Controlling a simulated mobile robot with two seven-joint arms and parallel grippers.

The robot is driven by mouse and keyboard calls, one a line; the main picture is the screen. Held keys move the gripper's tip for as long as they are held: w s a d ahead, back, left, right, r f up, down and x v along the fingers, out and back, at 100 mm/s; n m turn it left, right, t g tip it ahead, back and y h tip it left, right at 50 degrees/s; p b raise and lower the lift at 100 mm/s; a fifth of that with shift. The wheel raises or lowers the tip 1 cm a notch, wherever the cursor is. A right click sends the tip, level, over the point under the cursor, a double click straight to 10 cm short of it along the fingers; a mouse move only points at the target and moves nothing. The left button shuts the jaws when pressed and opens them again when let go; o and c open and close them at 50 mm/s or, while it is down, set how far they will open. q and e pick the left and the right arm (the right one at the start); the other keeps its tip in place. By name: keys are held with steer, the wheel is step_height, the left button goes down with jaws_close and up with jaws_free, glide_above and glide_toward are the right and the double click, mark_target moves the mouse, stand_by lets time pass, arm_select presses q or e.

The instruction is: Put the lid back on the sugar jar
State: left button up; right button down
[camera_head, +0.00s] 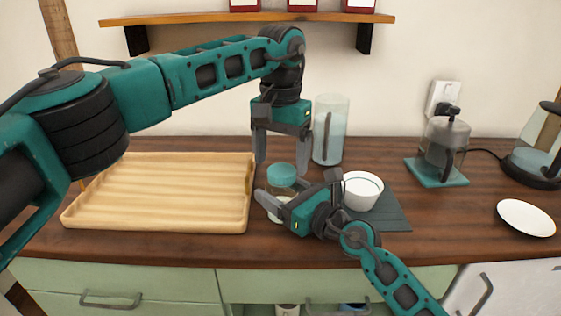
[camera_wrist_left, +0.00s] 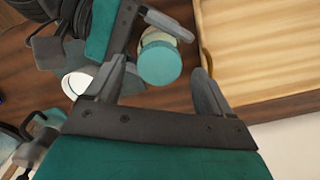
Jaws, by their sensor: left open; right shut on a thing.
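The sugar jar (camera_head: 284,189) is a small clear jar with pale contents, standing on the counter right of the wooden tray. The teal lid (camera_head: 282,171) is at its top; I cannot tell if it is fully seated. In the left wrist view the round lid (camera_wrist_left: 160,64) covers much of the jar. My right gripper (camera_head: 272,202) is shut on the jar low down, hiding part of it. My left gripper (camera_head: 282,156) is open and empty, pointing down just above the lid, one finger to each side. Its fingers also flank the lid in the left wrist view (camera_wrist_left: 159,72).
A wooden tray (camera_head: 248,206) lies left of the jar. A tall glass container (camera_head: 330,130) stands close behind. A white bowl (camera_head: 361,192) sits on a dark mat (camera_head: 394,216). A teal-based appliance (camera_head: 436,174), a plate (camera_head: 526,218) and a kettle (camera_head: 535,150) are farther right.

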arm_select(q)
step_height(320, 180, up, 3)
steer(key=shift+f, duration=0.2)
steer(key=shift+c, duration=0.3)
